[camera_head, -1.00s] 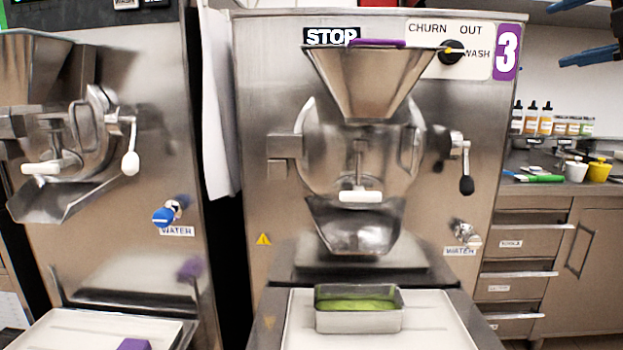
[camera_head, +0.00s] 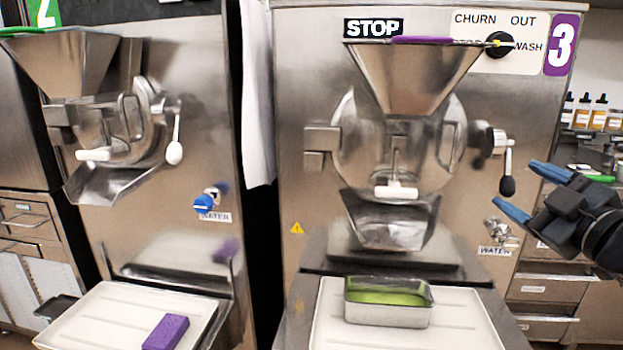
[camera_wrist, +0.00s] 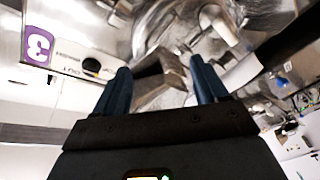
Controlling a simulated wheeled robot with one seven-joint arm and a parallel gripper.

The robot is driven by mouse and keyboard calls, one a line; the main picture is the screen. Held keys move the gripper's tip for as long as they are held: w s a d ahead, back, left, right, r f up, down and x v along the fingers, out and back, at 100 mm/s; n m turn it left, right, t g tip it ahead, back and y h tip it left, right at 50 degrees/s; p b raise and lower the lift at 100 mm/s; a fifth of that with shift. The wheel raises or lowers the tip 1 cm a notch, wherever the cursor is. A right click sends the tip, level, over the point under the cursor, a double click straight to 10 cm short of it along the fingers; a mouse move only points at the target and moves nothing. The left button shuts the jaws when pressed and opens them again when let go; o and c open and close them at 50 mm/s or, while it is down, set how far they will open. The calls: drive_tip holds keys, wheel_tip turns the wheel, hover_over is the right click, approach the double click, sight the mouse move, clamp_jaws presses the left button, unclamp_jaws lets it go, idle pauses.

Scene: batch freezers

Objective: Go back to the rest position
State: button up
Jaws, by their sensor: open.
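My gripper (camera_head: 520,190) is at the right of the head view, in front of the right side of machine 3 (camera_head: 290,120). Its two blue fingers are apart with nothing between them. In the wrist view my gripper (camera_wrist: 160,85) also shows open and empty, with the steel front of the machine and its purple number label (camera_wrist: 38,45) beyond the fingers. The black-knobbed lever (camera_head: 507,185) of machine 3 is close to the fingertips in the head view; I cannot tell the gap in depth.
A steel pan with green contents (camera_head: 388,316) stands on a white tray (camera_head: 470,325) below machine 3's spout. Machine 2 (camera_head: 190,110) is at the left, with a purple block (camera_head: 166,332) on its tray (camera_head: 85,312). Drawers (camera_head: 545,290) and bottles (camera_head: 598,112) are at the right.

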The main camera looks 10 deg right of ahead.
drive_tip(key=s+a+f+m+g+h+p, duration=0.1)
drive_tip(key=s+a+f+m, duration=0.3)
drive_tip(key=s+a+f, duration=0.35)
drive_tip(key=s+a+f+m+g+h+p, duration=0.1)
drive_tip(key=s+a+f+m+h+p, duration=0.1)
drive_tip(key=s+a+f+m, duration=0.55)
drive_tip(key=s+a+f+n+g+y+p, duration=0.1)
drive_tip(key=s+a+y+p, duration=0.1)
drive_tip(key=s, duration=2.5)
drive_tip(key=shift+s+f+g, duration=0.2)
drive_tip(key=shift+f+g, duration=0.1)
drive_tip(key=shift+g, duration=0.1)
